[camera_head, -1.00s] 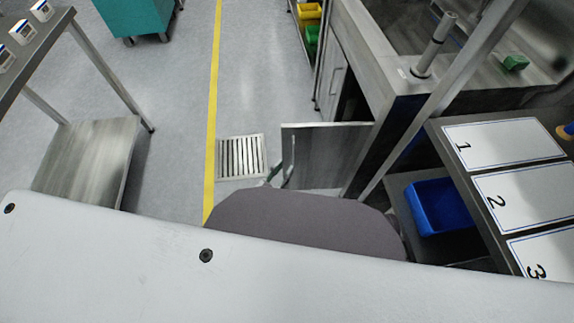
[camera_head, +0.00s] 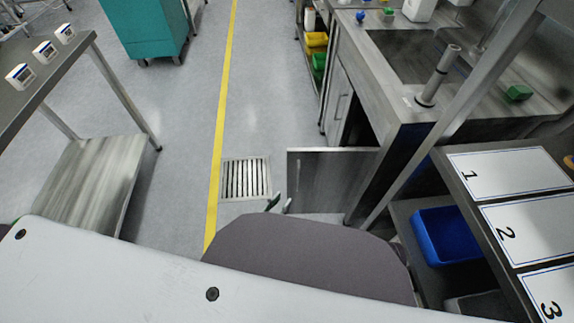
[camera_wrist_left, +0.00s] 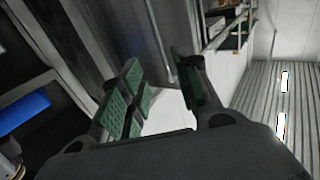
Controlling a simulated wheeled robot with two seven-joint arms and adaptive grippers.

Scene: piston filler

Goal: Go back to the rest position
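My left gripper (camera_head: 280,204) barely shows in the head view. Only its fingertips stick out past my grey body part, near the open metal door (camera_head: 330,180) and the floor drain. In the left wrist view my left gripper (camera_wrist_left: 163,85) has its two green-padded fingers apart, with nothing between them. Whether a fingertip touches the door cannot be told. My right gripper is in neither view.
A steel bench (camera_head: 400,103) stands behind the open door. At right, a shelf holds a blue bin (camera_head: 446,236) below numbered white panels (camera_head: 507,172). A steel table (camera_head: 22,104) stands at left. The floor along the yellow line (camera_head: 222,110) is clear.

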